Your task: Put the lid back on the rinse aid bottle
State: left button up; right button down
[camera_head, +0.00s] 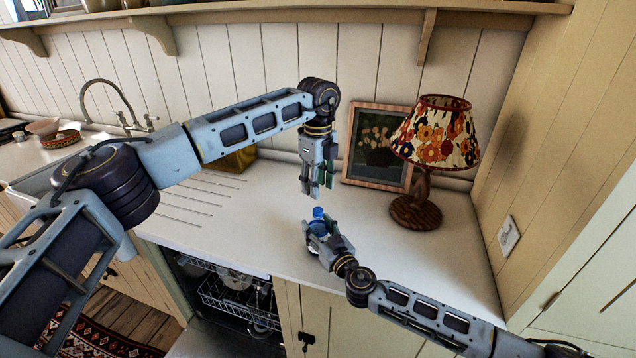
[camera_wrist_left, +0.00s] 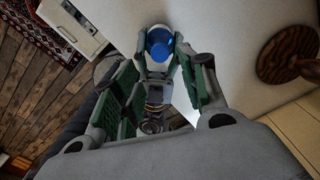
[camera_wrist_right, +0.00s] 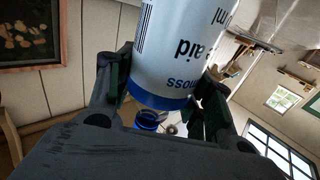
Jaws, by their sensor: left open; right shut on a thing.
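My right gripper (camera_head: 318,238) is shut on the rinse aid bottle (camera_wrist_right: 190,45), a white bottle with dark print and a blue band, over the front of the worktop. A smaller blue ring-like part (camera_wrist_right: 148,118) shows past the band in the right wrist view; I cannot tell whether it is the lid. A blue round top (camera_head: 318,213) stands up between the right fingers, and it also shows in the left wrist view (camera_wrist_left: 160,45). My left gripper (camera_head: 317,190) is open, pointing down just above that top, and apart from it. I cannot tell whether the lid is separate.
A lamp with a floral shade (camera_head: 437,135) stands on the right of the worktop (camera_head: 235,220), beside a framed picture (camera_head: 377,147). An open dishwasher rack (camera_head: 232,300) shows below the front edge. The worktop between the bottle and lamp is clear.

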aim_at(318, 209)
dwell(0.4)
pick_arm(q)
jog(key=shift+f, duration=4)
grip_shut()
jog(key=shift+m, duration=0.3)
